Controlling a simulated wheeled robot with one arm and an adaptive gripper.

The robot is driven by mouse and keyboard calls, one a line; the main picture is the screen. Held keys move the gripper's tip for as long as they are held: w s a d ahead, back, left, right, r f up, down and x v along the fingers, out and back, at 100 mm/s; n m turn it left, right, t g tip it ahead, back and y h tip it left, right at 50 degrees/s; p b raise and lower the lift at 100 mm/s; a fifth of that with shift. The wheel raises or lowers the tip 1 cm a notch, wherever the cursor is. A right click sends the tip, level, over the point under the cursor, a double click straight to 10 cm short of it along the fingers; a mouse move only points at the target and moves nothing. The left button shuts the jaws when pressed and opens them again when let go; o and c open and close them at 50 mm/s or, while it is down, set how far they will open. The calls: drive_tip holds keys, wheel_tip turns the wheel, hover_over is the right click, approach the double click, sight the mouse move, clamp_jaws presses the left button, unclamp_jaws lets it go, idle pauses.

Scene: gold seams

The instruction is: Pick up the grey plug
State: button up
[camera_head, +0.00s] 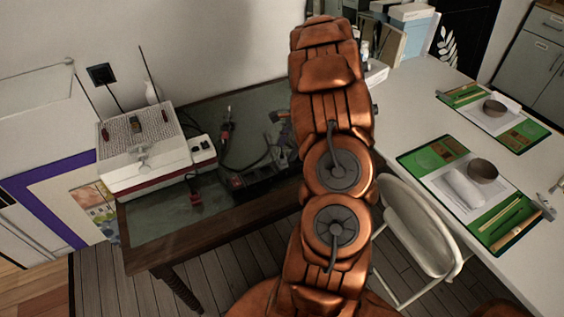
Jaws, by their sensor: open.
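I cannot make out a clearly grey plug. Small dark and reddish items lie on the dark work table (155,224), among them a red-and-black piece (226,132) and a small dark red piece (195,196). A white socket block (203,151) with dark spots stands beside the white box. My copper arm rises through the middle of the view and covers the table's right part. My gripper does not show; the arm hides whatever is behind it.
A white box with a perforated top (140,140) stands on the table's left end, with thin rods nearby. A black wall socket (102,74) is behind it. Right of my arm are a white chair (425,228) and a white table (405,115) with green mats.

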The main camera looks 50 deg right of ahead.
sight(283, 157)
drive_tip(key=shift+p+x, duration=0.85)
drive_tip(key=shift+x, duration=1.5)
clamp_jaws()
drive_tip(key=shift+w+r+b, duration=0.1)
drive_tip(key=shift+r+b, duration=0.45)
drive_tip(key=shift+r, duration=0.3)
drive_tip(key=shift+r+b, duration=0.35)
drive_tip(key=shift+r, duration=0.55)
drive_tip(key=s+a+r+b, duration=0.2)
drive_tip(key=s+a+b, duration=0.3)
drive_tip(key=s, duration=1)
drive_tip(key=shift+w+a+r+p, duration=0.1)
drive_tip(key=shift+a+r+p, duration=0.15)
drive_tip(key=shift+r+p, duration=0.45)
drive_tip(key=shift+a+r+p, duration=0.25)
drive_tip(key=shift+r+p, duration=0.2)
drive_tip(key=shift+r, duration=0.4)
drive_tip(key=shift+w+a+r+p, duration=0.1)
drive_tip(key=shift+a+r+p, duration=0.15)
drive_tip(key=shift+r+p, duration=0.45)
